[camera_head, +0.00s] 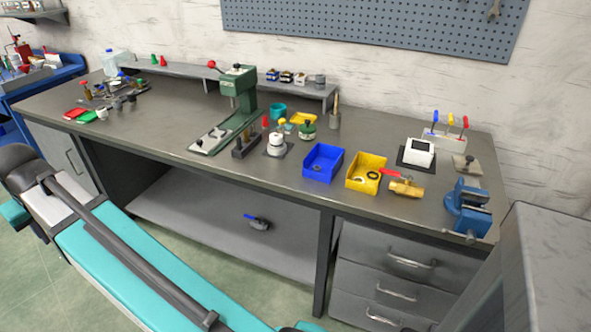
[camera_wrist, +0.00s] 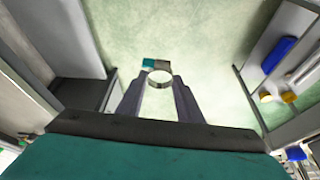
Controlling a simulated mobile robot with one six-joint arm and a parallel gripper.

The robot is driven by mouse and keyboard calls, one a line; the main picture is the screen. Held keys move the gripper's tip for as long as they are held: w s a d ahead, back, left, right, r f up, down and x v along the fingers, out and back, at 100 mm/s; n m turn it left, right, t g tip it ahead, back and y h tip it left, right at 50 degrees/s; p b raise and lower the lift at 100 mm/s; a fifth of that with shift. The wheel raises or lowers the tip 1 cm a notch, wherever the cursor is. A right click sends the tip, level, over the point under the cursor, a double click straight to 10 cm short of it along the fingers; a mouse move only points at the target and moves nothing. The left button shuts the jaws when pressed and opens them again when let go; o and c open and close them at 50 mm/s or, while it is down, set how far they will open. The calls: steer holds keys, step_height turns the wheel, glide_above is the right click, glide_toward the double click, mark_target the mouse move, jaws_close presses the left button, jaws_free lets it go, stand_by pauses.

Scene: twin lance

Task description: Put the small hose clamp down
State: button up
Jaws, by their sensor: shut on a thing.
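In the wrist view, the small hose clamp (camera_wrist: 160,86) is a thin pale metal ring. It sits between the fingertips of my gripper (camera_wrist: 161,79), which is shut on it. Green floor shows behind the ring, and a small teal and grey block (camera_wrist: 155,63) appears just above it; I cannot tell whether that block belongs to the clamp. My gripper and the clamp cannot be made out in the head view.
The workbench (camera_head: 165,130) carries a green press (camera_head: 241,95), a blue bin (camera_head: 323,164), a yellow bin (camera_head: 365,184) with dark rings inside, a brass valve (camera_head: 407,188) and a blue vise (camera_head: 467,208). Bare benchtop lies in front of the bins. A blue-handled valve (camera_head: 258,223) lies on the lower shelf.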

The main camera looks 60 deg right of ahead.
steer(key=s+d+r+m+g+h+p, duration=0.15)
steer(key=s+d+m, duration=0.25)
steer(key=d, duration=0.9)
steer(key=s+d+m+h+p, duration=0.1)
steer(key=s+d+m+p, duration=0.2)
steer(key=d, duration=1.1)
steer(key=s+d+r+m+g+h+p, duration=0.1)
steer(key=s+d+m, duration=0.35)
steer(key=d, duration=0.85)
steer(key=r+m+g+p, duration=0.1)
steer(key=m+g+p, duration=0.3)
steer(key=m, duration=0.7)
glide_above(329, 164)
steer(key=a, duration=0.2)
steer(key=shift+w+d+r+n+t, duration=0.1)
steer(key=shift+w+d+n+t, duration=0.1)
steer(key=shift+n+t, duration=0.05)
steer(key=shift+f+p, duration=0.75)
steer(key=shift+f, duration=2.35)
steer(key=shift+f+p, duration=0.5)
steer(key=shift+f, duration=1.4)
